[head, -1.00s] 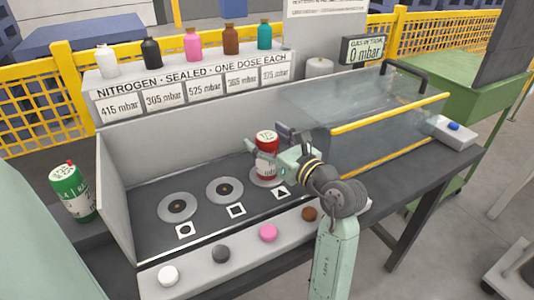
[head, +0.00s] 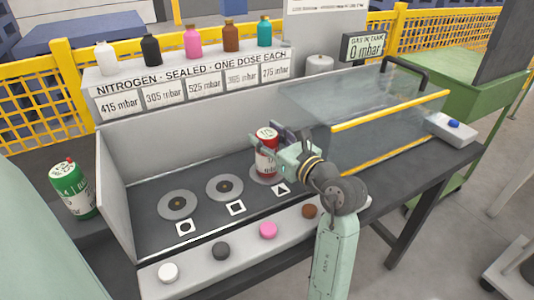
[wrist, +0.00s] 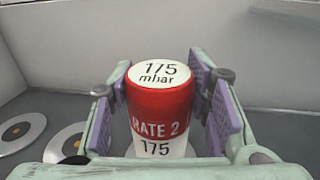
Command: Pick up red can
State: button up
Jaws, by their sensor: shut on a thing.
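The red can (head: 266,150) has a white top and a white label. It stands upright at the rightmost round pad (head: 258,178), above the triangle mark. In the wrist view the can (wrist: 160,105) shows "175 mbar" on its top and "RATE 2" on its side. My gripper (head: 272,148) reaches it from the right and is shut on it, with purple-padded fingers on both sides; it also shows in the wrist view (wrist: 162,115). The can's base is partly hidden, so I cannot tell whether it touches the pad.
A green can (head: 72,188) stands at the left. Two empty round pads (head: 225,190) lie left of the red can. Coloured buttons line the front ledge (head: 195,262). A clear cover with yellow edges (head: 370,105) is at the right. Several small bottles stand on the back shelf (head: 190,70).

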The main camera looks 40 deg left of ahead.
grip_shut()
jog(key=shift+r, duration=0.1)
